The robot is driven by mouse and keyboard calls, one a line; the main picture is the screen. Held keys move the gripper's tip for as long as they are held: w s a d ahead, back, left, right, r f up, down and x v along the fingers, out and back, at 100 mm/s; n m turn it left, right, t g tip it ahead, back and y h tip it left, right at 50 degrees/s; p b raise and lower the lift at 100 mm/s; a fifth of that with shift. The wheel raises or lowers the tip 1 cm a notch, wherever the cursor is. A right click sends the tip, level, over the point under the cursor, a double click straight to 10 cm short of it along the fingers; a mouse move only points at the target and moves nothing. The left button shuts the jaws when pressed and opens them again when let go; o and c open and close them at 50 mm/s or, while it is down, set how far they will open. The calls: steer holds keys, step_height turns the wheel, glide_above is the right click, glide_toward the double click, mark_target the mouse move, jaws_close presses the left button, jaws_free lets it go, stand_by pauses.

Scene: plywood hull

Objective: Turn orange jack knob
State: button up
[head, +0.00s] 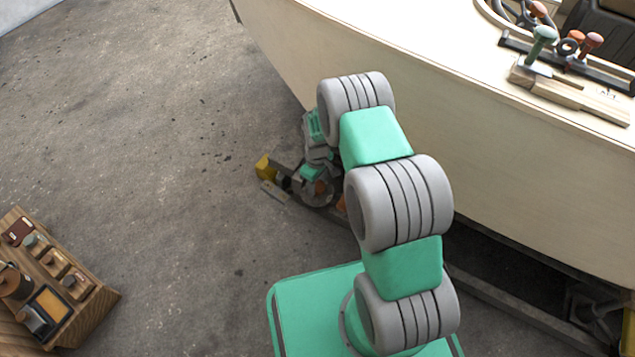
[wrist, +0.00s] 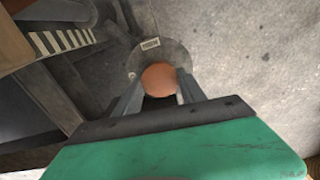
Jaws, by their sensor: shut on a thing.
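The orange jack knob (wrist: 159,79) shows in the wrist view as a round orange cap, with a grey round plate with a small label behind it. My gripper (wrist: 160,92) has one finger on each side of the knob and is shut on it. In the head view my gripper is low beside the hull, mostly hidden behind my own arm. Only a small patch of orange shows there, and I cannot tell the knob's turn angle.
The pale plywood hull (head: 420,95) rises to the right of my arm. A dark trailer rail (head: 520,310) runs below it. A yellow block (head: 264,167) is on the floor near the gripper. A wooden organizer (head: 95,303) stands at lower left. Concrete floor (head: 150,130) is clear at left.

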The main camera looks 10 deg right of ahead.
mark_target(317, 186)
steer(key=shift+n, duration=0.6)
steer(key=o, duration=1.1)
step_height(317, 186, up, 8)
steer(key=p, duration=0.3)
steer(key=shift+f, duration=0.1)
